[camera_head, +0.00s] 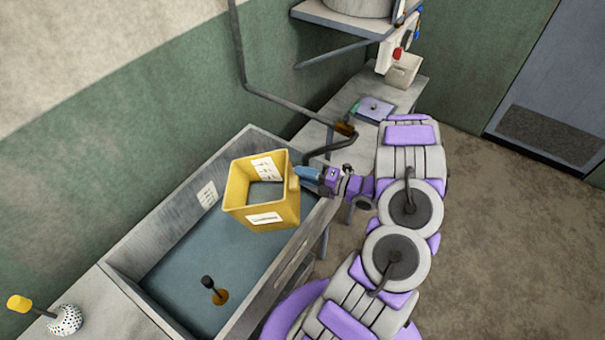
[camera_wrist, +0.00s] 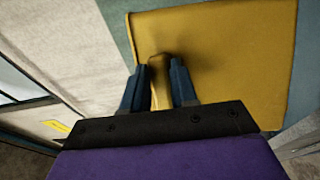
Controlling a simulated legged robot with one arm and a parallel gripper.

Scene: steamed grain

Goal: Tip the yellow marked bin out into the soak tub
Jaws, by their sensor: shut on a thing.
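The yellow bin (camera_head: 285,208) with white labels is held over the far right part of the soak tub (camera_head: 132,278). It looks roughly upright, and grey stuff shows inside it. My gripper (camera_head: 302,174) reaches it from the right and is shut on its handle. In the wrist view the blue fingers of my gripper (camera_wrist: 159,85) stand on both sides of the yellow handle, with the side wall of the yellow bin (camera_wrist: 235,60) behind. The tub is a long grey trough with a blue-grey floor or water. The bin hides part of the tub's inside.
A dark-knobbed plug (camera_head: 208,284) stands in the tub. A pipe and spout (camera_head: 335,147) run along the wall beside the tub's far end. A bench with a grey-blue plate (camera_head: 372,108) and a pale container (camera_head: 403,70) lies beyond. A yellow-handled brush (camera_head: 65,319) is at front left.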

